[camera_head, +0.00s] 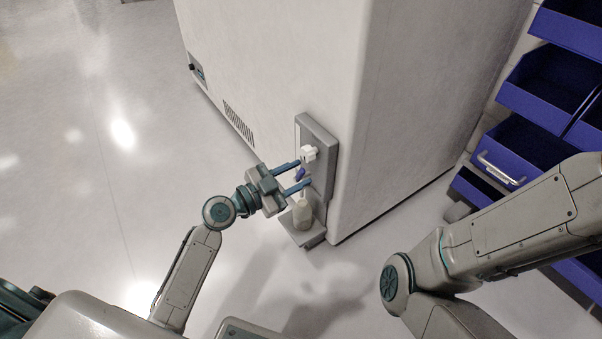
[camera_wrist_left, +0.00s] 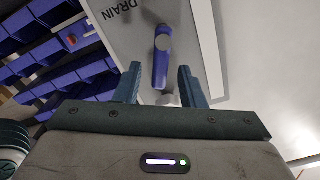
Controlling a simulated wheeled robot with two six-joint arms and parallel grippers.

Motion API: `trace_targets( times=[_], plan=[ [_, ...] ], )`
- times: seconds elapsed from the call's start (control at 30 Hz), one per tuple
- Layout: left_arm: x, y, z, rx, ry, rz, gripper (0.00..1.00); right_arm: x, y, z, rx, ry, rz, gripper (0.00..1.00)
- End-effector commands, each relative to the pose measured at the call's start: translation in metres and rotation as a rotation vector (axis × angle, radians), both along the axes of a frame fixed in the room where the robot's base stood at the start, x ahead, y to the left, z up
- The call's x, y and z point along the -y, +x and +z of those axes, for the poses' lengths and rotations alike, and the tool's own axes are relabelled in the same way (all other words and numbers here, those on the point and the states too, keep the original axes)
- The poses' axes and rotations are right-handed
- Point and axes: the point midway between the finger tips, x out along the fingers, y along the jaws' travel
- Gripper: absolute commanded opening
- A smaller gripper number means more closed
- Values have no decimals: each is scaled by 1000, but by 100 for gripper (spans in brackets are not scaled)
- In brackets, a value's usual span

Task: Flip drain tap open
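The drain tap has a white body (camera_head: 308,153) on a grey backplate (camera_head: 318,135) fixed to the side of a large pale cabinet. Its blue lever (camera_head: 300,174) shows just below the white body. In the left wrist view the lever (camera_wrist_left: 163,62) stands out in front of a panel lettered DRAIN. My left gripper (camera_head: 303,174) is open, its two fingers apart at the tap. In the left wrist view the lever appears between the fingers (camera_wrist_left: 160,72), with a gap on both sides. Whether it lies at fingertip depth is unclear. My right gripper is out of view.
The large cabinet (camera_head: 410,100) fills the back. Blue bins (camera_head: 525,150) are stacked at the right, beyond my right arm. The floor at the left is clear.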

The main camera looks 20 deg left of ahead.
Motion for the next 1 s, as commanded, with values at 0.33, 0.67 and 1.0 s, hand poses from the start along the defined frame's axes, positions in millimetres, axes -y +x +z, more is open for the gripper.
trace_targets(
  times=[0.33, 0.67, 1.0],
  plan=[
    [11, 14, 0, -1, 1, 0, 36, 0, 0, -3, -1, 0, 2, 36],
    [11, 14, 0, -1, 1, 0, 3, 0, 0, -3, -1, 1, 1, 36],
    [8, 16, 1, -61, -78, 0, 0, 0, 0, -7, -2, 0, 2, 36]
  ],
)
